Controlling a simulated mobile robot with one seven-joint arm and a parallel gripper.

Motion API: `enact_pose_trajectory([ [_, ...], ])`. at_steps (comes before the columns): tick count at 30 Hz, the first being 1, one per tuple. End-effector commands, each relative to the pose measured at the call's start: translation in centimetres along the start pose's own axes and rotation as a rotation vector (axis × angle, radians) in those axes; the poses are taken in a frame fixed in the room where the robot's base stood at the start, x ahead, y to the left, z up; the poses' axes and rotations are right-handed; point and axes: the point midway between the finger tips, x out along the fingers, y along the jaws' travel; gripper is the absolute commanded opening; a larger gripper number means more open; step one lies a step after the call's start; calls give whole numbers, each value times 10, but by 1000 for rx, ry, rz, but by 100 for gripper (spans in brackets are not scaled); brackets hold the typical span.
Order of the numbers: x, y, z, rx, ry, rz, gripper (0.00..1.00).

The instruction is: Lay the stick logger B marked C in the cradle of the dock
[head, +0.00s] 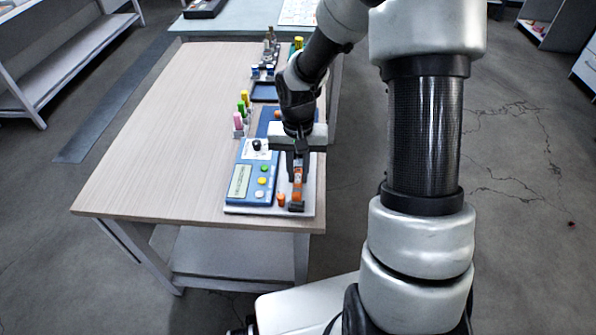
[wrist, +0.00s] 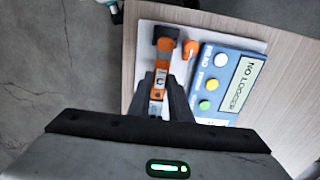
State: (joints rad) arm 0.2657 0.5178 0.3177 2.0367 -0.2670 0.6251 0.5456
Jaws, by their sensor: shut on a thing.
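My gripper (head: 298,160) is shut on an orange stick logger with a white label (head: 298,187), at the right side of the dock. In the wrist view the logger (wrist: 161,73) lies between my fingertips (wrist: 160,95), and its label seems to read C. The dock is a white base (wrist: 148,24) with a blue panel (head: 240,197); its screen (wrist: 245,84) reads NO LOGGER. A dark block (wrist: 166,32) stands at the logger's far end in the wrist view. The cradle is mostly hidden by the logger and fingers; I cannot tell whether the logger touches it.
A small orange peg (wrist: 191,49) stands close beside the logger. The panel has white, yellow and green buttons (wrist: 204,105). Behind the dock are coloured bottles (head: 240,118) and a dark blue tray (head: 264,92). The table's left part (head: 160,150) is clear.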

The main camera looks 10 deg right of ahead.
Motion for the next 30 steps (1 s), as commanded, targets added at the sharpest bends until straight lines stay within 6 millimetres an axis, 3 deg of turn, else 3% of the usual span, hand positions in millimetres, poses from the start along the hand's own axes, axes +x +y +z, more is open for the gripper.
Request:
enact_pose_trajectory([
  [30,11,0,0,-1,0,0,0],
])
